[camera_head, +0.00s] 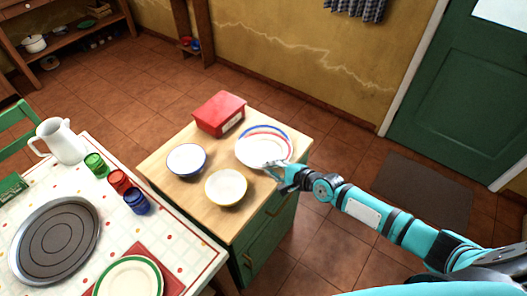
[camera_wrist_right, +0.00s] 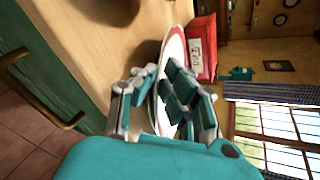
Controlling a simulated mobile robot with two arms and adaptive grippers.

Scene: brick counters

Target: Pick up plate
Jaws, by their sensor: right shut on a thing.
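A white plate with a red rim (camera_head: 262,149) is at the right back of the wooden cabinet top. A blue rim (camera_head: 274,128) shows just behind it, seemingly of a second plate beneath or behind. My right gripper (camera_head: 275,171) is at the near right edge of the red-rimmed plate, shut on it. In the right wrist view the fingers (camera_wrist_right: 158,82) lie on both sides of the plate's edge (camera_wrist_right: 172,50). Whether the plate is lifted clear of the top I cannot tell. My left gripper is not in view.
A blue-rimmed bowl (camera_head: 187,160), a yellow bowl (camera_head: 226,188) and a red tin (camera_head: 219,113) stand on the same cabinet top (camera_head: 190,200). A table (camera_head: 115,222) at left holds a jug (camera_head: 60,141), cups and plates.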

